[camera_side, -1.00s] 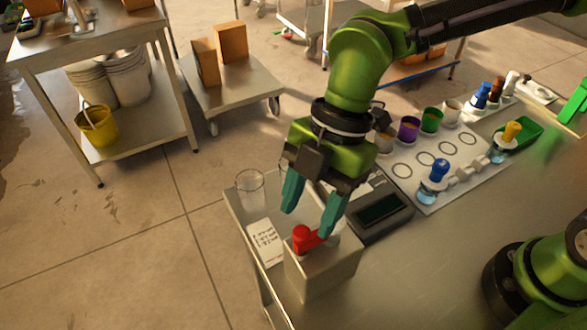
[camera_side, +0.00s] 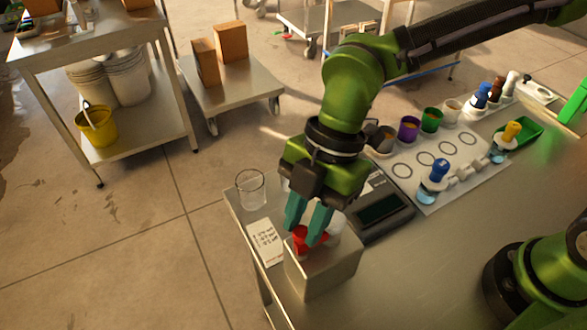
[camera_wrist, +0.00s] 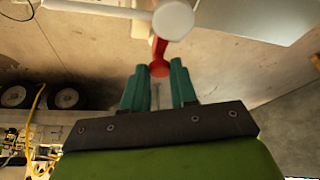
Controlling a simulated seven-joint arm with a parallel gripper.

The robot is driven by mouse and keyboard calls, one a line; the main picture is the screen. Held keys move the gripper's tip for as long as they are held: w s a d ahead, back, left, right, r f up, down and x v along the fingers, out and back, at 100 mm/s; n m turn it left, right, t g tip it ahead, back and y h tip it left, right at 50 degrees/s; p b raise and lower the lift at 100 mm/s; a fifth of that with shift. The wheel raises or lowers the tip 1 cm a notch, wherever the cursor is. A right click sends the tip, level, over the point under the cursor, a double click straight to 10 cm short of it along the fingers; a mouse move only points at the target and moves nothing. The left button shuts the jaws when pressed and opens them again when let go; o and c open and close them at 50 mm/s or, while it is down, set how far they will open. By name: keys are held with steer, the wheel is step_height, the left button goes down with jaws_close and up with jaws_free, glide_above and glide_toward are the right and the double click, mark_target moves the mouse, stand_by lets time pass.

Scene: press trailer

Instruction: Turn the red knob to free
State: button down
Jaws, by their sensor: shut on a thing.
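The red knob (camera_side: 300,240) sits on top of a metal box (camera_side: 322,272) near the table's front left corner. My gripper (camera_side: 308,232) points down over the box, with its teal fingers closed in on the knob, one on each side. In the wrist view the red knob (camera_wrist: 159,60) shows between the two fingertips (camera_wrist: 159,72). A white round part (camera_wrist: 173,20) stands beside the knob in that view. The fingers partly hide the knob in the side view, and I cannot read any markings for its position.
A printed card (camera_side: 264,243) and a clear glass (camera_side: 251,188) are left of the box. A dark device with a display (camera_side: 381,208) stands close on the right. Behind it are several cups and a white board (camera_side: 445,165) with bottles. The table front right of the box is clear.

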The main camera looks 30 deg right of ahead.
steer(key=shift+m, duration=0.3)
steer(key=m, duration=0.1)
steer(key=m+t, duration=0.1)
steer(key=m, duration=0.1)
steer(key=shift+s+m+t, duration=0.25)
steer(key=shift+m+t, duration=0.05)
steer(key=m+t, duration=0.1)
steer(key=m, duration=0.3)
steer(key=shift+s+t, duration=0.2)
steer(key=shift+t, duration=0.2)
steer(key=m, duration=0.2)
steer(key=m+t, duration=0.1)
steer(key=m, duration=0.2)
steer(key=shift+s+a+h, duration=0.15)
steer(key=shift+h, duration=0.15)
steer(key=shift+a+m+t+h, duration=0.1)
steer(key=shift+m+t+h, duration=0.3)
steer(key=shift+m, duration=0.75)
steer(key=shift+m+t+h, duration=0.3)
steer(key=shift+m+h, duration=0.1)
steer(key=shift+m, duration=0.75)
steer(key=c, duration=0.9)
jaws_free()
